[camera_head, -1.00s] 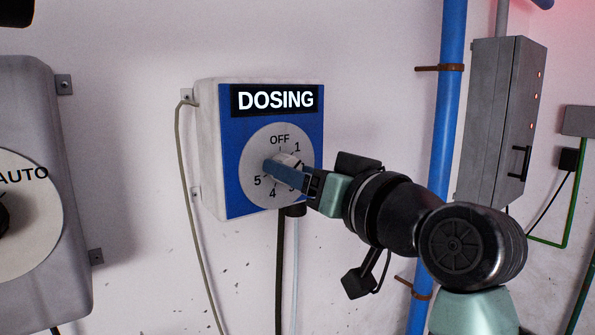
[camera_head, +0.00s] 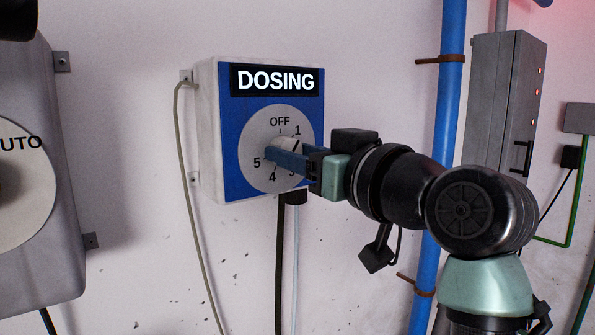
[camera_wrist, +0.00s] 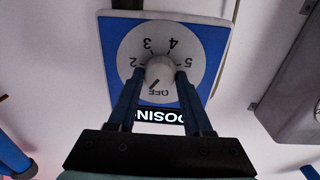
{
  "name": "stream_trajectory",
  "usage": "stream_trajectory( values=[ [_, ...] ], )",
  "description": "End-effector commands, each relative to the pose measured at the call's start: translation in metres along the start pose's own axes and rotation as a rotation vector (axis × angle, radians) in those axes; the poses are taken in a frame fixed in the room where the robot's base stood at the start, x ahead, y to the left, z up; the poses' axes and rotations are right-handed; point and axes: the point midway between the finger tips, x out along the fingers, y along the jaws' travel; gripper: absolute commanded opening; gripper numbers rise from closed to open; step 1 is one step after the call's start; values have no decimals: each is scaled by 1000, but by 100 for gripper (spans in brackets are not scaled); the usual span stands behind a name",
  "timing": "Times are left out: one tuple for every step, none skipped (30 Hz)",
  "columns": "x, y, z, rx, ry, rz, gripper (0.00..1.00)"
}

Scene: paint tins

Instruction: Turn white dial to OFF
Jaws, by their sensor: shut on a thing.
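The white dial (camera_head: 286,145) is a round knob on a light grey disc marked OFF and 1 to 5, on the blue face of the DOSING box (camera_head: 232,150). My gripper (camera_head: 284,158) reaches in from the right, its blue fingers around the dial and hiding part of it and of the scale. In the wrist view, upside down, the dial (camera_wrist: 160,70) sits between the fingertips (camera_wrist: 158,76), one on each side. Its dark pointer mark points between OFF and 1, close to 1 in the head view. The fingers are shut on the dial.
A grey box with an AUTO dial (camera_head: 25,200) stands at the left. A blue pipe (camera_head: 447,100) and a grey cabinet (camera_head: 490,100) are at the right, behind my arm. A thin cable (camera_head: 190,200) and conduits run down the wall by the box.

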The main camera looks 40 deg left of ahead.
Motion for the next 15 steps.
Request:
stream_trajectory(
  values=[
    [0, 0, 5, -46, 5, 1, 0],
    [0, 0, 4, -74, 6, 0, 0],
    [-1, 0, 4, -111, 8, 0, 0],
    [-1, 0, 4, -138, 9, -1, 0],
    [0, 0, 4, -166, 11, -1, 0],
    [0, 0, 4, -202, 12, -1, 0],
    [-1, 0, 4, -228, 14, -2, 0],
    [0, 0, 4, -254, 15, -2, 0],
    [-1, 0, 4, -288, 16, -3, 0],
    [-1, 0, 3, -313, 18, -3, 0],
    [-1, 0, 3, -338, 19, -4, 0],
    [0, 0, 3, -368, 20, -4, 0],
    [0, 0, 3, -389, 21, -4, 0],
    [0, 0, 3, -411, 22, -4, 0],
    [0, 0, 2, -438, 23, -5, 0]
  ],
)
